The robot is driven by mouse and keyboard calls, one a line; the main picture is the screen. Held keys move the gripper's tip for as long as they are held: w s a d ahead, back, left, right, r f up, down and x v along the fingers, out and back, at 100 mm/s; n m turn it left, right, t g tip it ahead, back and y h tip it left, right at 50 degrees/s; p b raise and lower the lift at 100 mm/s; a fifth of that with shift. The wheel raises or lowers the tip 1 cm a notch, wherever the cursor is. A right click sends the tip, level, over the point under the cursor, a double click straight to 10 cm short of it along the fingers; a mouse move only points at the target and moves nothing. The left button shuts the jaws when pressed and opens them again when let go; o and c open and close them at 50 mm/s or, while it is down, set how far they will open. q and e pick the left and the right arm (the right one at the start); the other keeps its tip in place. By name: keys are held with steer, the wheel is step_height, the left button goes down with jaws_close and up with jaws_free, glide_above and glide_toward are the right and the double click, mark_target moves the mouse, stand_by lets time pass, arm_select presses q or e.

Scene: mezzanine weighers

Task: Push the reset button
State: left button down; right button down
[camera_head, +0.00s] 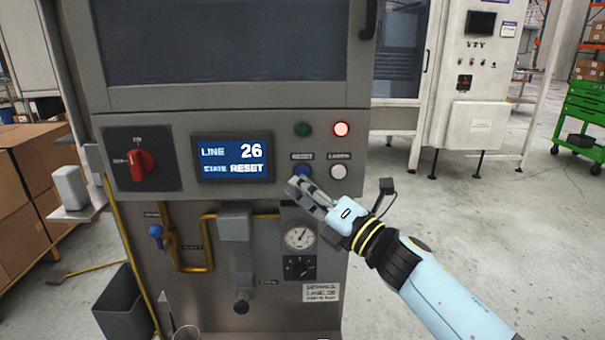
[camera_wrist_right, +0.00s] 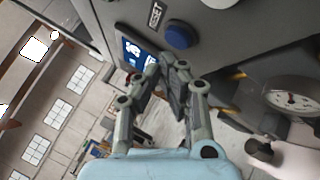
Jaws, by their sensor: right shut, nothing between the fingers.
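The blue reset button (camera_head: 302,171) is on the grey machine's panel, under a small RESET label, left of a white button. My right gripper (camera_head: 296,184) is shut and empty, its fingertips just below and left of the button in the head view. In the right wrist view the blue button (camera_wrist_right: 180,37) stands just beyond the closed fingertips (camera_wrist_right: 166,62); a small gap seems to show, but contact is hard to judge. The display (camera_head: 232,158) reads LINE 26, STATE RESET. My left gripper is in neither view.
A white button (camera_head: 338,172), a lit red lamp (camera_head: 341,129) and a dark green lamp (camera_head: 303,129) surround the reset button. A red rotary switch (camera_head: 141,164) is at the left. A gauge (camera_head: 299,236) and yellow pipe (camera_head: 190,268) sit below. Open floor lies right.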

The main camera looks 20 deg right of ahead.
steer(key=shift+w, duration=0.1)
stand_by(0.7)
steer(key=shift+w+d, duration=0.1)
steer(key=shift+w, duration=0.25)
steer(key=shift+w+d+b, duration=0.1)
steer(key=shift+w+b, duration=0.3)
stand_by(0.6)
steer(key=shift+s, duration=0.1)
steer(key=shift+s+a+p, duration=0.25)
steer(key=shift+s+p, duration=0.05)
steer(key=shift+s, duration=0.45)
steer(key=s, duration=0.2)
steer(key=s+a+p, duration=0.1)
steer(key=s, duration=0.1)
steer(key=shift+s+a, duration=0.15)
steer(key=shift+s, duration=0.25)
stand_by(0.6)
